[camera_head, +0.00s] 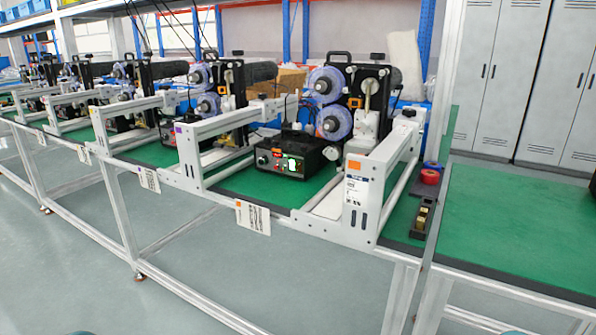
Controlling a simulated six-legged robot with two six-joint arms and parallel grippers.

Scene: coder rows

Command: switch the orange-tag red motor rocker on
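The nearest coder machine (352,95) stands on the green bench and has blue-purple reels. An orange tag (354,165) sits on its white end frame, and a label card (253,217) with an orange corner hangs from the bench edge below. The black control box (313,160) of this machine faces me. A small red part (278,153), apparently the motor rocker, is on its front left, beside a white display-like patch (293,165). The rocker's position is too small to tell. Neither of my grippers is in view.
More coder machines (235,85) run off to the left along the bench. White frame rails (215,123) stand at the front of the nearest machine. The floor in front is clear.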

